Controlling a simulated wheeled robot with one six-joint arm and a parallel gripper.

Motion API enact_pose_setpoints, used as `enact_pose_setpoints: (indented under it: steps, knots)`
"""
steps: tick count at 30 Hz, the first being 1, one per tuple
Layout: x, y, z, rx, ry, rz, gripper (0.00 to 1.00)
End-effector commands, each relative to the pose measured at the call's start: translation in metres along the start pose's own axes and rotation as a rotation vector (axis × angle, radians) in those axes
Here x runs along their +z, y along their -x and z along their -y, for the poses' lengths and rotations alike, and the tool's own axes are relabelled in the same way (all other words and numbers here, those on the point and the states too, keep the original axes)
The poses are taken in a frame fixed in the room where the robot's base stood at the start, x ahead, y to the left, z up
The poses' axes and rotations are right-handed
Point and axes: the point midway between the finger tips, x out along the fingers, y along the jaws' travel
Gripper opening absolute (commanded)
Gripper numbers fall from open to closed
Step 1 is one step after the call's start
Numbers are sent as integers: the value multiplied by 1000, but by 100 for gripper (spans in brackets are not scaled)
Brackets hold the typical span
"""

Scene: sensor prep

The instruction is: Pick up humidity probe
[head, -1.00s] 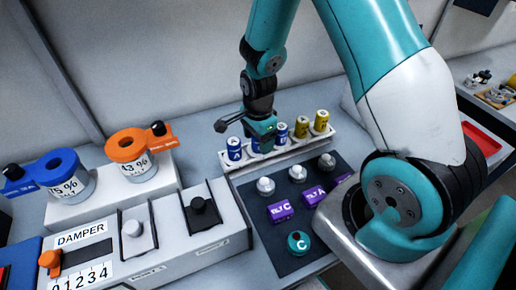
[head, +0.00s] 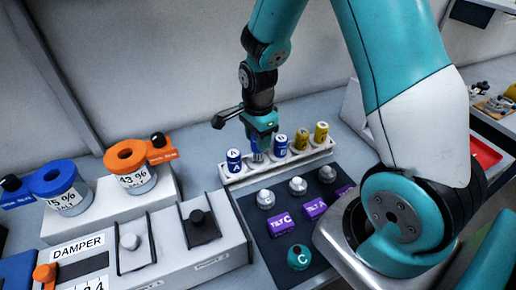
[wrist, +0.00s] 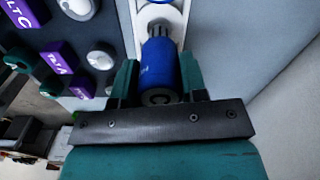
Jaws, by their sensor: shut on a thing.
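My gripper (head: 259,138) is shut on a blue cylinder (wrist: 159,68), which looks like a humidity probe. In the wrist view the fingers (wrist: 158,80) stand on either side of its blue body, and its narrower grey end points at the white rack (wrist: 142,12). In the head view the held cylinder (head: 257,155) is raised above its neighbours, over the rack (head: 262,170); I cannot tell whether its tip is clear of the slot. A blue cylinder marked A (head: 233,160) stands to its left and another blue one (head: 281,145) to its right.
Two yellow cylinders stand at the rack's right end, one of them at the tip (head: 321,133). A dark mat (head: 272,238) with grey knobs and purple tilt blocks (head: 283,221) lies in front. Orange (head: 131,170) and blue (head: 60,187) ringed pots and the damper panel (head: 85,262) are left.

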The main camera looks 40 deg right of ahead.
Motion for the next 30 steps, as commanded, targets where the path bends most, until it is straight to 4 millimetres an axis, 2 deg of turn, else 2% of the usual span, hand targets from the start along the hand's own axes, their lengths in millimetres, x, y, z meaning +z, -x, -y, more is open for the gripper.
enact_pose_setpoints:
  steps: [9, 15, 21, 30]
  knots:
    - [0, 94, 1, -10, 0, -1, 14]
    - [0, 134, 0, -5, 0, 0, 14]
    - [0, 152, 0, -1, 0, 0, 14]
    - [0, 154, 0, 0, 0, 0, 14]
